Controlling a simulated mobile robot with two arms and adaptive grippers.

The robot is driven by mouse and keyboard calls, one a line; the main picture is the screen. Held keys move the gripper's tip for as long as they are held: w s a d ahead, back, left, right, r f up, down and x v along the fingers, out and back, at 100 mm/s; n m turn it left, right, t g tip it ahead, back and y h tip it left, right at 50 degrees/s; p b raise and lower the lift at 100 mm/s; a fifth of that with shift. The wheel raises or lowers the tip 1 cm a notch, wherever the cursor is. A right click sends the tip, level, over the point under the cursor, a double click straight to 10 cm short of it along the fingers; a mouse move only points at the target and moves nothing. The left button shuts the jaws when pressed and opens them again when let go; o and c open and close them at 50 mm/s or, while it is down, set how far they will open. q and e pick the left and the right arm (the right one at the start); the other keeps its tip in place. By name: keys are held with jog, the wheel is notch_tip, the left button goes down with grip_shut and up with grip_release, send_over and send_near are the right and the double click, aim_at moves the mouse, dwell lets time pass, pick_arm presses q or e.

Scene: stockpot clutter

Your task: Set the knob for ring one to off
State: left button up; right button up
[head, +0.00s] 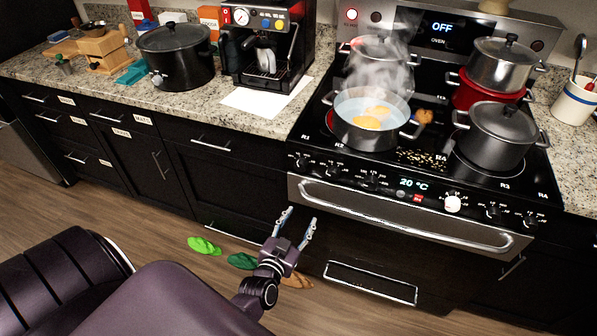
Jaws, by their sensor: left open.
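The stove (420,240) stands at the right with a row of dark knobs along its front panel. The leftmost knob (302,162) sits below the R1 mark on the cooktop. Its pointer and setting are too small to read. Several similar knobs are to its right, and one white knob (453,204) is right of the 20 °C display. My left gripper (300,215) is open and empty, with its fingers pointing up toward the stove. It appears below the leftmost knob and apart from it. My right gripper is not in view.
A steaming pan (372,119) with yellow food stands at the cooktop's front left. Grey pots (497,135) and a red pot (480,92) stand at the right. The oven handle (400,215) juts out below the knobs. Green and brown items (204,246) lie on the floor near my left gripper.

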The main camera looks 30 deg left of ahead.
pick_arm(q)
jog(key=n+t+y, duration=0.1)
jog(key=t+y, duration=0.1)
send_near(300, 169)
jog(key=x, duration=0.8)
jog(key=shift+w+a+r, duration=0.1)
jog(key=shift+w+a, duration=0.05)
jog(key=shift+w, duration=0.2)
jog(key=shift+c, duration=0.2)
jog(key=c, duration=1.1)
